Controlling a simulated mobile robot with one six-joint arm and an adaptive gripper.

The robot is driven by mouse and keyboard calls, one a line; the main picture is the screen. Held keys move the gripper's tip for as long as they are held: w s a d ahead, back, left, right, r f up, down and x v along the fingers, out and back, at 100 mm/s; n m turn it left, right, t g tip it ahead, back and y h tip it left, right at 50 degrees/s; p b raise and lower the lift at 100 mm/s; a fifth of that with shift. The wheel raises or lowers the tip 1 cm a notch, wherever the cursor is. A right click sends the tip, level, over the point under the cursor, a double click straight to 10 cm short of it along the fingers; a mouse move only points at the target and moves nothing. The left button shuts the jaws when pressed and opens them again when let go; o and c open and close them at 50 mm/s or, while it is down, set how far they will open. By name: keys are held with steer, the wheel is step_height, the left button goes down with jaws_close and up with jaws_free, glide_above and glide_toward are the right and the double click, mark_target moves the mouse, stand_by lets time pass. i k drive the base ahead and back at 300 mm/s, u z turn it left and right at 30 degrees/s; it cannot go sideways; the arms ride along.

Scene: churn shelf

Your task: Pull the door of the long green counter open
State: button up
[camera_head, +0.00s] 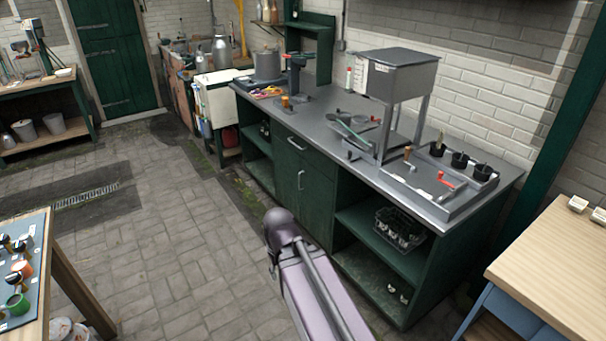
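The long green counter (345,136) runs along the brick wall from the middle to the right, with a grey metal top. Its green door (312,197) is at the middle of the front, below a drawer (296,146), and looks shut. The door has an upright metal handle (300,180); the drawer has its own slanting handle (297,144). My arm rises from the bottom centre, and its rounded joint stands in front of the counter, below the door in the picture. My gripper's fingers cannot be made out, and nothing is seen touching the handle.
Open shelves flank the door; the right one holds a wire basket (399,228). A wooden table (560,262) stands at the right, and a workbench (40,262) at the lower left. The paved floor (175,225) left of the counter is clear.

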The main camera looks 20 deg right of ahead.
mark_target(317, 191)
steer(key=i, duration=1.7)
steer(key=z, duration=1.25)
steer(key=k, duration=0.75)
steer(key=z, duration=0.15)
